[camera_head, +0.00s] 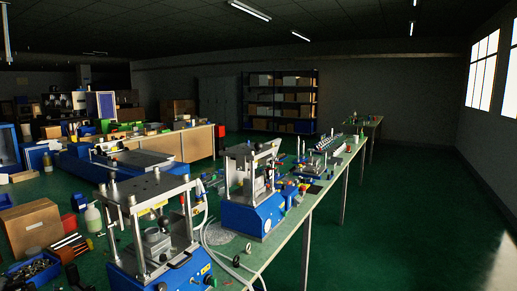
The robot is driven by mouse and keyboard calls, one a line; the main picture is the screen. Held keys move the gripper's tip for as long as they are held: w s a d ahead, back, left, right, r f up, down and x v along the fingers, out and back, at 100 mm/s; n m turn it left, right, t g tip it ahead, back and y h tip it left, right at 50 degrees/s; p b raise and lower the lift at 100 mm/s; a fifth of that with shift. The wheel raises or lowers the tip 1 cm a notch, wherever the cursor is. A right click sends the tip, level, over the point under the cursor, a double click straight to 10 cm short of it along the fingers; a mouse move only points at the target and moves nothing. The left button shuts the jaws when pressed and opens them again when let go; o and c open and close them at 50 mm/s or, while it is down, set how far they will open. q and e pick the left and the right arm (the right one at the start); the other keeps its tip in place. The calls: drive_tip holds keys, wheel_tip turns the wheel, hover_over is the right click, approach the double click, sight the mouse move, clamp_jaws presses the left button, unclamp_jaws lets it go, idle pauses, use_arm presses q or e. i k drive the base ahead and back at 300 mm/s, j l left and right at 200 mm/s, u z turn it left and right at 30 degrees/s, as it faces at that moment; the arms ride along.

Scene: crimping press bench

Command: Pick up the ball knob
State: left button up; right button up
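I cannot single out a loose ball knob with certainty at this size. Two small dark round ends with pale edges, one nearer (237,261) and one farther (248,247), show on the bench beside the front press, near pale tubing. Small red and dark round parts also sit around the blue-based presses, too small to identify. Neither my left gripper nor my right gripper is in view.
The near press (155,187) and a second press (262,214) stand on a long green-topped bench (285,246). Small parts crowd its far end. A cardboard box (33,226) and a white bottle (93,217) are at left. The green floor (410,220) at right is clear.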

sight(257, 146)
drive_tip(key=i+l, duration=0.3)
drive_tip(key=i, duration=0.15)
drive_tip(key=i+l+z, duration=0.1)
drive_tip(key=i+l, duration=0.15)
drive_tip(key=i, duration=0.15)
drive_tip(key=i+l, duration=0.25)
drive_tip(key=i, duration=0.2)
drive_tip(key=l+z, duration=0.05)
